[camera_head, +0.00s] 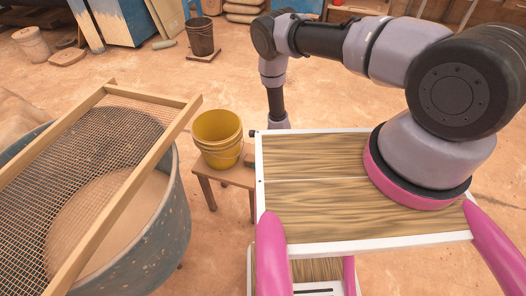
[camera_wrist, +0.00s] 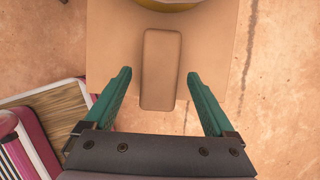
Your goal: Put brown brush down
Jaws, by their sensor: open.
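The brown brush (camera_wrist: 161,68) shows in the wrist view as a plain rounded brown block lying lengthwise on a small wooden stool (camera_wrist: 112,45). My gripper (camera_wrist: 160,95) is open, its two green fingers apart on either side of the brush's near end, with a gap on each side. How high the fingers are above the stool is hard to tell. In the head view the stool (camera_head: 232,177) stands beside my body, and a bit of the brush (camera_head: 249,160) shows at its right edge. My gripper is hidden there behind my wood-topped body.
A yellow bucket (camera_head: 218,137) stands on the stool just beyond the brush; its rim (camera_wrist: 165,4) shows in the wrist view. A large round tub (camera_head: 172,215) with a wood-framed mesh screen (camera_head: 75,160) is at left. A dark bucket (camera_head: 201,38) stands farther back. Open floor lies between.

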